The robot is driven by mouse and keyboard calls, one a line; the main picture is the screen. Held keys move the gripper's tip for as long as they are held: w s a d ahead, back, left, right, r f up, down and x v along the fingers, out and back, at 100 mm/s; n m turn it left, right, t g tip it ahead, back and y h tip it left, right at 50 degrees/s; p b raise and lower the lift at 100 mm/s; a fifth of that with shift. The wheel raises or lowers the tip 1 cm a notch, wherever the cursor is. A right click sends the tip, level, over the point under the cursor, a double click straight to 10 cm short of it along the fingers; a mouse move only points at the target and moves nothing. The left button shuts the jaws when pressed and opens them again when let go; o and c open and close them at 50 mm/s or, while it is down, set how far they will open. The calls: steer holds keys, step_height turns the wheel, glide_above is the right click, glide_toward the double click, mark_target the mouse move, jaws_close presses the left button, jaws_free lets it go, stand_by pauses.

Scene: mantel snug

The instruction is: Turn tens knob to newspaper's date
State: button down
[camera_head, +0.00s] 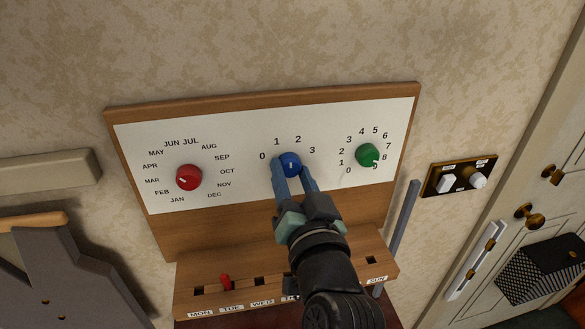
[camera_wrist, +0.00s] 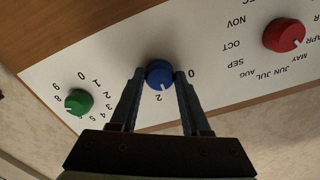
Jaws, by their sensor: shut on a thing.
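The blue knob (camera_head: 290,160) sits on the white panel of a wooden wall calendar, with 0, 1, 2 and 3 printed around it. My gripper (camera_head: 291,170) is shut on it, one finger on each side. In the wrist view the blue knob (camera_wrist: 159,74) is between the fingertips (camera_wrist: 159,77). Its white mark faces roughly toward the 2; the exact angle is hard to tell. The fingers hide the 1 and 3 there. No newspaper can be made out, so its date cannot be read.
A red month knob (camera_head: 189,177) is to the left and a green digit knob (camera_head: 367,155) to the right. Below, a ledge with weekday slots holds a red peg (camera_head: 226,282) near TUE. A switch plate (camera_head: 459,176) and a door with brass knobs (camera_head: 530,215) are at right.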

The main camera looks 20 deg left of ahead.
steer(key=shift+m+p, duration=1.1)
steer(key=shift+m, duration=1.2)
steer(key=shift+c, duration=1.8)
jaws_free()
steer(key=b+v, duration=0.4)
steer(key=v, duration=0.9)
